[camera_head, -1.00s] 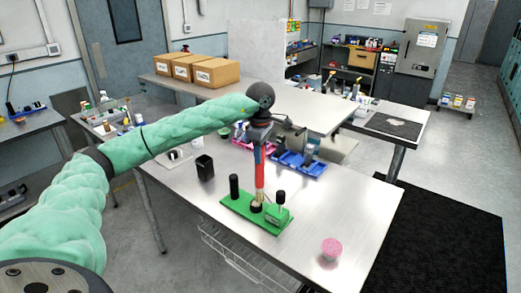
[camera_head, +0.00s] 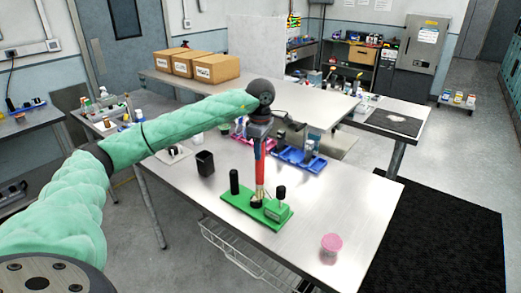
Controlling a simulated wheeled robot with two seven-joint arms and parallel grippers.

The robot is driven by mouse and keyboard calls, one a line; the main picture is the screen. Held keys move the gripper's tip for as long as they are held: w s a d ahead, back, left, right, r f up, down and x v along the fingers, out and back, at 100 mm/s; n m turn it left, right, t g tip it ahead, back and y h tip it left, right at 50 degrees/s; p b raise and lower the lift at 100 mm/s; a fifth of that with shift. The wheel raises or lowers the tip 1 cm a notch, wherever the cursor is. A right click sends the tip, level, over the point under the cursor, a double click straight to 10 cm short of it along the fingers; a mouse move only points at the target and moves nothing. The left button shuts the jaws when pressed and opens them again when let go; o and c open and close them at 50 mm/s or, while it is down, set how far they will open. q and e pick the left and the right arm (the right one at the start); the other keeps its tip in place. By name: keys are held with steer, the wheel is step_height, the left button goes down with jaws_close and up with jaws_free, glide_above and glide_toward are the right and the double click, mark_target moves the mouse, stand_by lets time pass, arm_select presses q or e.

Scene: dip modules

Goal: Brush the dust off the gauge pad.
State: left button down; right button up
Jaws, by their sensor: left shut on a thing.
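A green base plate (camera_head: 232,209) lies on the steel table. It carries a tall black post (camera_head: 234,182), a shorter black-topped post (camera_head: 281,192) with a green block (camera_head: 276,209) below it, and a dark round spot (camera_head: 256,203) near the middle. My left gripper (camera_head: 259,138) is shut on a brush with a red handle (camera_head: 260,170), held upright. The pale bristles (camera_head: 259,193) point down at the round spot, touching it or just above. The gauge pad is not clearly told apart, and dust is too small to see. My right gripper is not in view.
A pink-lidded tub (camera_head: 331,243) stands near the table's front right. A black cup (camera_head: 205,163) stands left of the plate. A blue tray (camera_head: 298,159) and a pink tray (camera_head: 240,137) lie behind.

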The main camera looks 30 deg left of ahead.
arm_select(q)
steer(key=shift+f+b, duration=0.55)
steer(key=shift+f, duration=0.1)
stand_by(0.6)
steer(key=shift+a, duration=0.1)
steer(key=b, duration=0.4)
steer(key=shift+s+d+b, duration=0.2)
steer(key=shift+s+b, duration=0.15)
steer(key=shift+b, duration=0.05)
stand_by(2.9)
steer(key=shift+s, duration=0.1)
